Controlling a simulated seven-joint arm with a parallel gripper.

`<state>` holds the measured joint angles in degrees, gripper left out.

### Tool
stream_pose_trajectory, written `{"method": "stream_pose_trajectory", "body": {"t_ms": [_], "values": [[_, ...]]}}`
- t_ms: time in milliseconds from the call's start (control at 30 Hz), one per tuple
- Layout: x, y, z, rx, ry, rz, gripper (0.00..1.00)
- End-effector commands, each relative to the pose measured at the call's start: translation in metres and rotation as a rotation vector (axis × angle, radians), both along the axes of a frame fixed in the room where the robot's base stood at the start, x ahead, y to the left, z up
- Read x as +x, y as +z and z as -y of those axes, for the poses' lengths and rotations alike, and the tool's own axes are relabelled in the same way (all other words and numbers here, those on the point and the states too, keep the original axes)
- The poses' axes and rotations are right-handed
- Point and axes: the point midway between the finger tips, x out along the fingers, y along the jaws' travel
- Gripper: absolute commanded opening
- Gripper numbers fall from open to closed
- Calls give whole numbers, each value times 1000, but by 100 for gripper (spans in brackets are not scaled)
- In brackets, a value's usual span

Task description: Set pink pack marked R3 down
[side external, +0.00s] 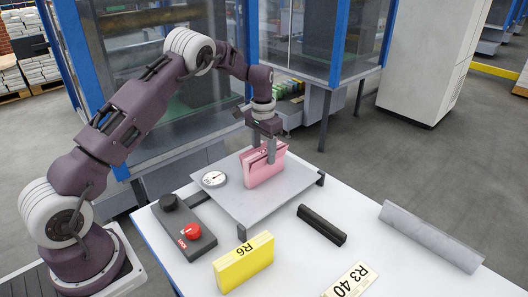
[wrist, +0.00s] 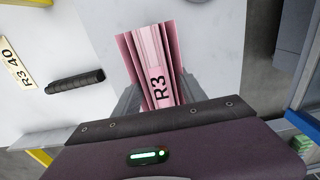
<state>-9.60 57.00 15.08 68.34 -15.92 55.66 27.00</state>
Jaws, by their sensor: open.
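The pink pack (side external: 262,172) stands upright on the grey metal plate (side external: 230,195) in the side view. In the wrist view the pink pack (wrist: 150,55) shows its dark R3 mark, with pale pink layers between darker outer ones. My gripper (side external: 268,142) is at the top of the pack in the side view. In the wrist view my gripper (wrist: 160,92) is open, with one finger on each side of the pack. The pack's underside is hidden, and I cannot tell whether either finger touches it.
A round dial (side external: 214,179) sits at the plate's left corner. A control box with a red knob (side external: 192,231) is left of the plate. A yellow R6 pack (side external: 244,265), an R3 40 card (side external: 350,281), a black bar (side external: 321,225) and a grey metal strip (side external: 430,236) lie on the white table.

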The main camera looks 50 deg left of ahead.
Motion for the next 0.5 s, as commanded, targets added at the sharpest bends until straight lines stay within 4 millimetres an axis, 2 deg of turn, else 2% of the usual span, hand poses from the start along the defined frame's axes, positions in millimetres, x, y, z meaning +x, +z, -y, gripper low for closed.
{"method": "stream_pose_trajectory", "body": {"t_ms": [67, 167, 400, 500], "values": [[0, 5, 0, 0, 0, 1, 49], [1, 23, 0, 1, 0, 4, 49], [0, 89, -1, 2, 0, 5, 49], [-1, 108, -1, 2, 0, 4, 49]]}}
